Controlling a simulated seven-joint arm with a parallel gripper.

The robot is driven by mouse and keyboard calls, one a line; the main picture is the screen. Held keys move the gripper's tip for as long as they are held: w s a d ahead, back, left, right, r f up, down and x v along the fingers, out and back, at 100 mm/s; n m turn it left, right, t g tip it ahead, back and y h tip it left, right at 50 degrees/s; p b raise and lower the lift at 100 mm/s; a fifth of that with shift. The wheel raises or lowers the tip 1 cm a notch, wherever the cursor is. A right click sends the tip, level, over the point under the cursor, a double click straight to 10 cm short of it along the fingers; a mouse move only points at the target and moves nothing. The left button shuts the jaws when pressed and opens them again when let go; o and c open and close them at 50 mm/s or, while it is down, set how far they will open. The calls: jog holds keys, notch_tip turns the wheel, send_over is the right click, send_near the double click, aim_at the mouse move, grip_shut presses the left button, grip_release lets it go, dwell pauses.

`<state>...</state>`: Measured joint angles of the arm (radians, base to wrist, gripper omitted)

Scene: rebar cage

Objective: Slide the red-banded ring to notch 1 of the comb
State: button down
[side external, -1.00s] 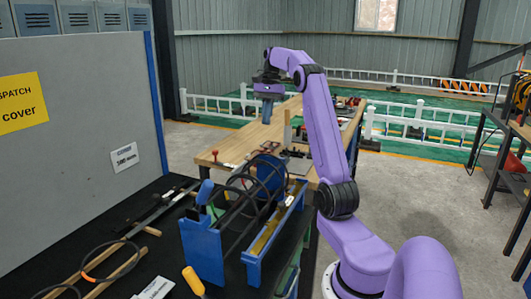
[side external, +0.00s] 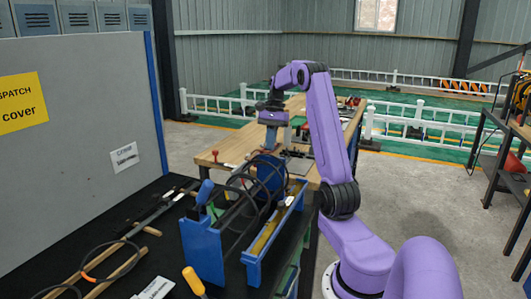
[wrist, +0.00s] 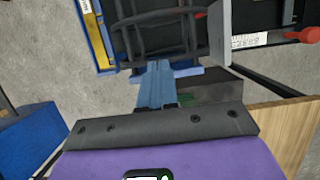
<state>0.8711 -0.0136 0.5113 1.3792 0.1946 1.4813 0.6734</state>
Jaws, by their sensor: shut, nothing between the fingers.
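The rebar cage (side external: 240,205), dark rings around long bars, stands in a blue end frame (side external: 203,248) on the black bench. It also shows at the top of the wrist view (wrist: 155,35). I cannot make out a red band on any cage ring. A blue rail with a yellow inner strip (side external: 268,235) runs beside the cage; its notches are too small to tell. My gripper (side external: 270,142), with blue fingers, is shut and empty above the cage's far end. In the wrist view its fingers (wrist: 154,72) point toward the cage.
A dark ring with an orange band (side external: 90,277) lies by wooden sticks on the black bench at left. A grey panel (side external: 75,125) stands behind it. A wooden table (side external: 228,147) with red-handled tools lies beyond the cage. A yellow-handled tool (side external: 193,280) is in front.

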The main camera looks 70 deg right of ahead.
aim_at(262, 162)
jog(key=shift+a+f, duration=0.3)
jog(key=shift+a, duration=0.4)
jog(key=shift+a+f, duration=0.35)
jog(key=shift+a, duration=0.4)
jog(key=shift+a+f, duration=0.3)
jog(key=shift+a, duration=0.4)
jog(key=shift+a, duration=1.35)
